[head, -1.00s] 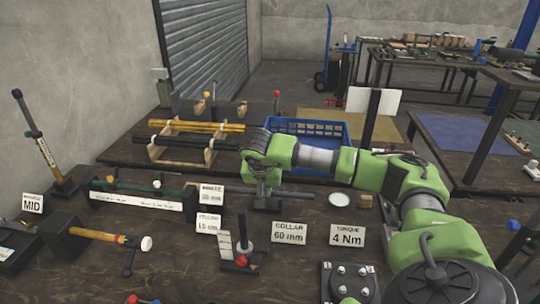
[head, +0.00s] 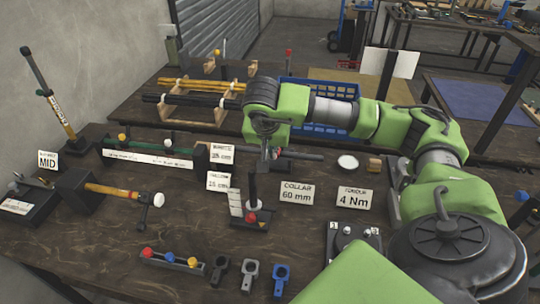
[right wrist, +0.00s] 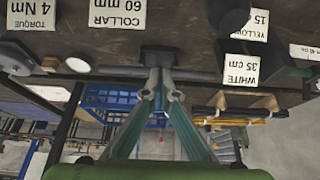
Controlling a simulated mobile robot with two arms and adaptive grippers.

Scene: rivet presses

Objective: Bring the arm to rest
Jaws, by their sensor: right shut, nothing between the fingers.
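My right arm, green and grey, reaches in from the right in the head view and bends across the table. Its gripper (head: 266,150) points down near a grey horizontal bar (head: 302,156) on a dark stand. It partly hides the stand; I cannot tell from the head view whether they touch. In the right wrist view the gripper's two fingertips (right wrist: 161,92) are together, with nothing held between them. My left gripper is in neither view.
Signs for collar (head: 297,193) and torque (head: 354,198) stand right of the gripper. A blue crate (head: 340,118) and a rack of rods (head: 190,100) lie behind. A mallet (head: 125,193) and three small clamps (head: 249,273) are nearer.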

